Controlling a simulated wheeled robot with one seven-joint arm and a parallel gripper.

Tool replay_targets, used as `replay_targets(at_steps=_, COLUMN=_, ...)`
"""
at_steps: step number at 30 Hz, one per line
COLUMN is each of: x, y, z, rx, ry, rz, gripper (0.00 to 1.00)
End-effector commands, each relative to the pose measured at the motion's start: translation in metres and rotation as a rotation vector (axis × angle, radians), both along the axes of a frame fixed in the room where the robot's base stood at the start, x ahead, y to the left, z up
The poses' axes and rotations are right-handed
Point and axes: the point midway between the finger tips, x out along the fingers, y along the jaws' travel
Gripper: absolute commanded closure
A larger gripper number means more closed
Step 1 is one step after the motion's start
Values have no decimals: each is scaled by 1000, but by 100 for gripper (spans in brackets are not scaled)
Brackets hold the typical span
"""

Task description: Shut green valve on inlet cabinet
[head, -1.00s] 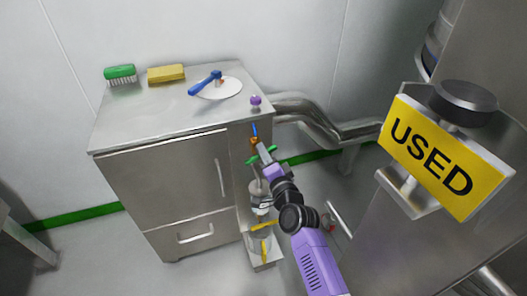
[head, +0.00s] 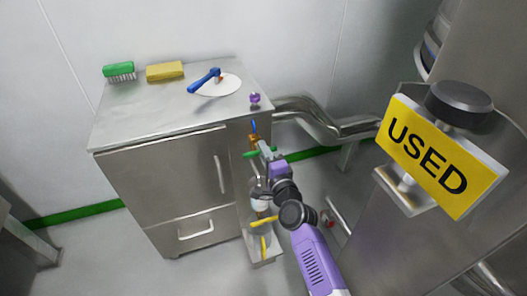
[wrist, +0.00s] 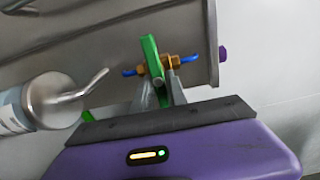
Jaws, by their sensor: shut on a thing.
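The green valve (head: 250,154) is at the right front edge of the inlet cabinet (head: 165,185), on a brass fitting (head: 253,140) with a blue line. In the wrist view, the green handle (wrist: 150,50) lies across the blue line (wrist: 190,56) and the brass body (wrist: 172,62). My gripper (head: 263,148) reaches the valve from the front. In the wrist view my gripper (wrist: 158,88) has its fingers on both sides of the handle's lower part, shut on it. My gripper partly hides the valve in the head view.
A metal bottle with a bent spout (wrist: 55,102) is close left of my gripper in the wrist view. A yellow USED sign (head: 437,157) stands right.

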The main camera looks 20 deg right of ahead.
Motion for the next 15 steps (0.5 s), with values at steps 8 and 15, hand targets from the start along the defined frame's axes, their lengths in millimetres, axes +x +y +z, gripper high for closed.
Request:
replay_targets(at_steps=8, x=0, y=-1, z=-2, rx=0, ry=2, rz=-1, gripper=68)
replay_targets(at_steps=15, x=0, y=0, z=-1, rx=-1, ry=1, rz=-1, gripper=60)
